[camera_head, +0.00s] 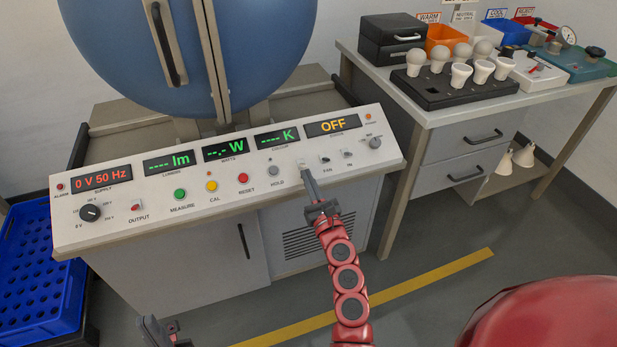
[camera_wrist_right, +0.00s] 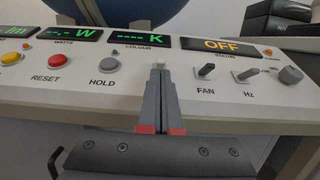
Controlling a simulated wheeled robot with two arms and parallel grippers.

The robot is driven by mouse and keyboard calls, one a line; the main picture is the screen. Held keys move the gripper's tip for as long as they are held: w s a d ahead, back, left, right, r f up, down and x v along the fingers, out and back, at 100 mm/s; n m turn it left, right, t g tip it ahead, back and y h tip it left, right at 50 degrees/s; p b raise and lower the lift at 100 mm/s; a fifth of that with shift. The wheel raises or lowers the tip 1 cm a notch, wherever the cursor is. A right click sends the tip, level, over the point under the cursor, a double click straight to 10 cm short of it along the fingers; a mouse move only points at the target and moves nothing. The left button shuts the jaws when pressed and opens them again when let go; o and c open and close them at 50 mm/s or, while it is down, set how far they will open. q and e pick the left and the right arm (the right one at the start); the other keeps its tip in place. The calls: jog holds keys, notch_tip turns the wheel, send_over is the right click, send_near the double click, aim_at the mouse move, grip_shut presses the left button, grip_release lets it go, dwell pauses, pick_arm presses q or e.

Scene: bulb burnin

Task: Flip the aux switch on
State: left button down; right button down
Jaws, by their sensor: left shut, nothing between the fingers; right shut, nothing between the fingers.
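The sloped control panel (camera_head: 140,212) carries a row of displays, buttons and switches. My right gripper (camera_head: 304,172) is shut and empty, with its tips at the panel between the HOLD button and the FAN switch. In the right wrist view its tips (camera_wrist_right: 160,70) meet a small pale piece (camera_wrist_right: 160,63), perhaps a switch lever. I cannot tell whether they touch. No aux label is readable; the gripper covers that spot. The FAN switch (camera_head: 324,158) and Hz switch (camera_head: 346,153) stand just right. My left gripper (camera_head: 165,331) is low at the bottom edge, away from the panel.
The status display (camera_head: 333,125) reads OFF. The grey HOLD button (camera_head: 273,171) and red RESET button (camera_head: 243,178) are left of the right gripper. A side table (camera_head: 455,115) at right holds bulbs and bins. A blue crate (camera_head: 40,270) stands at left.

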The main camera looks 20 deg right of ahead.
aim_at(308, 164)
jog(key=r+g+p, duration=0.1)
jog(key=g+p, duration=0.1)
jog(key=p, duration=0.8)
jog(key=r+g+p, duration=0.2)
jog(key=g+p, duration=0.1)
jog(key=p, duration=0.8)
jog(key=w+r+g+p, duration=0.1)
jog(key=g+p, duration=0.1)
jog(key=p, duration=0.9)
jog(key=shift+d+r+g, duration=0.1)
jog(key=shift+r+g, duration=0.1)
jog(key=shift+g, duration=0.1)
jog(key=shift+p, duration=0.4)
jog(key=shift+f+b, duration=0.3)
jog(key=shift+f, duration=0.05)
jog(key=shift+r, duration=0.1)
jog(key=shift+r+p, duration=0.75)
jog(key=shift+p, duration=0.05)
